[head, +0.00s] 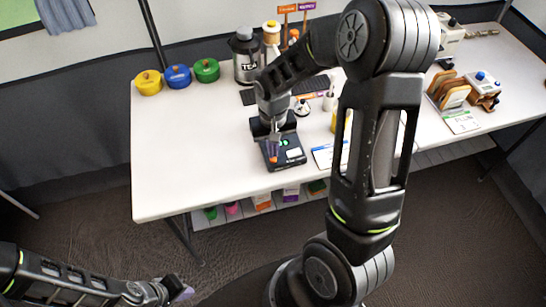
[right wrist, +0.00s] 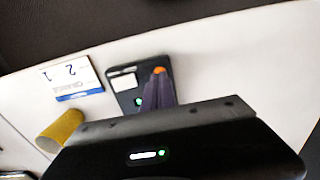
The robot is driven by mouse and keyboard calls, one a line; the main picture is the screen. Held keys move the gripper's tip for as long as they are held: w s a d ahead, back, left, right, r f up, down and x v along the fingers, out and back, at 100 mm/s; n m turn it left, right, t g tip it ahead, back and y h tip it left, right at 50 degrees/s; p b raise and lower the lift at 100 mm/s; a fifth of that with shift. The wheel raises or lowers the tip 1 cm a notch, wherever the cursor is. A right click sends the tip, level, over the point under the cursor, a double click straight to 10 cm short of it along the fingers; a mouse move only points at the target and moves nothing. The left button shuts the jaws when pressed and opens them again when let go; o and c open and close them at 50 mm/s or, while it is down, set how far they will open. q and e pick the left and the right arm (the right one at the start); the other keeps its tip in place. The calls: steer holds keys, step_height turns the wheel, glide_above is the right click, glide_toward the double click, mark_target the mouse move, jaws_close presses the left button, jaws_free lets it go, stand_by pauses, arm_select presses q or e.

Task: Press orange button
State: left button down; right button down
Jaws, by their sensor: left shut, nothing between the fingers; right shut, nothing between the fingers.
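A small black button box (head: 292,160) sits near the front edge of the white table. My right gripper (head: 272,150) points down over the box, shut and empty. Its fingers partly cover the orange button, and I cannot tell whether they touch it. A green button (right wrist: 138,101) and a white label (right wrist: 123,82) are also on the box. My left gripper (head: 183,291) is shut and empty, low over the floor, away from the table.
A printed card (right wrist: 71,78) and a yellow cylinder (right wrist: 62,130) are beside the box. The table's left front is clear. My right arm hides part of the table.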

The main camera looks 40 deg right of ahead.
steer(key=shift+f+b, duration=0.85)
steer(key=shift+f, duration=0.15)
stand_by(0.4)
steer(key=shift+r+p, duration=0.75)
steer(key=shift+r, duration=0.3)
steer(key=shift+r, duration=0.15)
step_height(320, 180, up, 10)
steer(key=p, duration=0.7)
stand_by(2.8)
steer(key=shift+f, duration=0.25)
stand_by(0.4)
